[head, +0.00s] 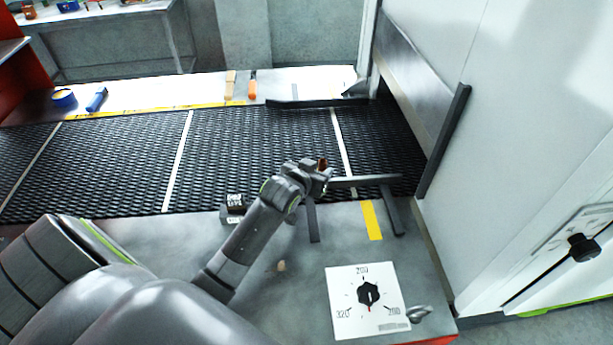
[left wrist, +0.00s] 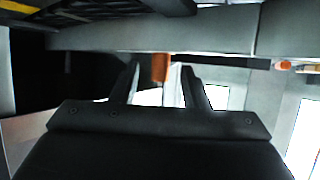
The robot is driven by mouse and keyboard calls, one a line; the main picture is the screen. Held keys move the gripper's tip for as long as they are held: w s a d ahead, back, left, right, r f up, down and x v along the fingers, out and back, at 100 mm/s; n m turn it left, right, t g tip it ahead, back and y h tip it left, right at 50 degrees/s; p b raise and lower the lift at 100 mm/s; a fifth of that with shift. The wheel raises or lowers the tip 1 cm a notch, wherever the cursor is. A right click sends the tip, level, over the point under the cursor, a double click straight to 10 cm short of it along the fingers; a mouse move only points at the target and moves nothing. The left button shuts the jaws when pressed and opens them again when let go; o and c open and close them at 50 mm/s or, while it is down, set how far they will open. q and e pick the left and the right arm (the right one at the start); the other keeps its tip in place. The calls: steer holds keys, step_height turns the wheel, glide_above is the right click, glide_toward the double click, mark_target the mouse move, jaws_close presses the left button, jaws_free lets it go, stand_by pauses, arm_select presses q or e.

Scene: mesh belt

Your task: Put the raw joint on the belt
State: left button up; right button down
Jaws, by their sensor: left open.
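A small reddish-brown piece (head: 322,163), which looks like the raw joint, shows at the tip of my left gripper (head: 321,174) in the head view. In the left wrist view the piece (left wrist: 160,68) stands between the two fingers of the left gripper (left wrist: 162,74). The fingers are apart, and I cannot tell whether either touches it. The gripper hides part of the piece in the head view. The black mesh belt (head: 255,150) runs across behind, with pale cross strips. The gripper is over its near edge, close to the right end. My right gripper is out of view.
A dark guide rail (head: 362,182) stands just right of the gripper, and another (head: 310,103) at the far edge. A white machine wall (head: 500,130) closes the right side. A dial panel (head: 368,298) and a small black box (head: 235,203) are on the near bench.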

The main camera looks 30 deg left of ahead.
arm_select(q)
steer(key=shift+b+v, duration=0.3)
steer(key=shift+v, duration=3.1)
